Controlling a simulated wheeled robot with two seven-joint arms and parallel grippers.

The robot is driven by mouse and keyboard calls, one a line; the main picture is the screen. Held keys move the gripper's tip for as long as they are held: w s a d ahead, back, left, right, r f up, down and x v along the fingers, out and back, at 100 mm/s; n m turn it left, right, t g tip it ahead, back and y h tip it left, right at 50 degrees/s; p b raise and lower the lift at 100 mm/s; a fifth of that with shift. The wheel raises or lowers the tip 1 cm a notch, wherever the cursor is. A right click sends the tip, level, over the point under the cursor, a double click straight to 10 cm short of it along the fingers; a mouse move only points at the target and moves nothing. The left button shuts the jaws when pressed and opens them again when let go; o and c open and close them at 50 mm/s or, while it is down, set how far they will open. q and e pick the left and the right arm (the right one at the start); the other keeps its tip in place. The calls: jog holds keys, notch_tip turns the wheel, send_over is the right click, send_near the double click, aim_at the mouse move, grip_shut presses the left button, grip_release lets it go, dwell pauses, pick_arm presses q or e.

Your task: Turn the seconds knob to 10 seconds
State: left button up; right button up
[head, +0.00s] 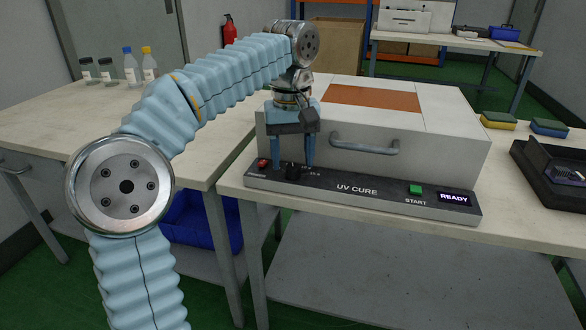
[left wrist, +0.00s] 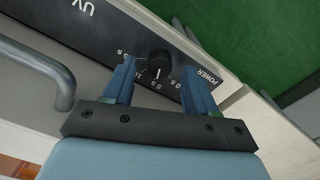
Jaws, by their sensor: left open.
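The seconds knob (head: 293,172) is a small black dial on the dark UV CURE panel (head: 357,188), near its left end. In the left wrist view the knob (left wrist: 158,64) shows a pale pointer line towards the printed marks, roughly at the 5 s label; its exact setting is hard to read. My left gripper (head: 292,164) points down over the knob. Its two blue fingers are open, one on each side of the knob, as the left wrist view also shows (left wrist: 158,72). I cannot tell whether either finger touches it. My right gripper is in neither view.
A red power switch (head: 263,163) sits just left of the knob. A green START button (head: 415,190) and a READY display (head: 454,197) are at the panel's right. Behind is the white UV box with a grey handle (head: 365,147). A black tray (head: 550,175) lies to the right.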

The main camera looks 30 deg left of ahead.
pick_arm(q)
jog(key=shift+f, duration=0.8)
jog(key=c, duration=1.1)
jog(key=shift+o, duration=0.2)
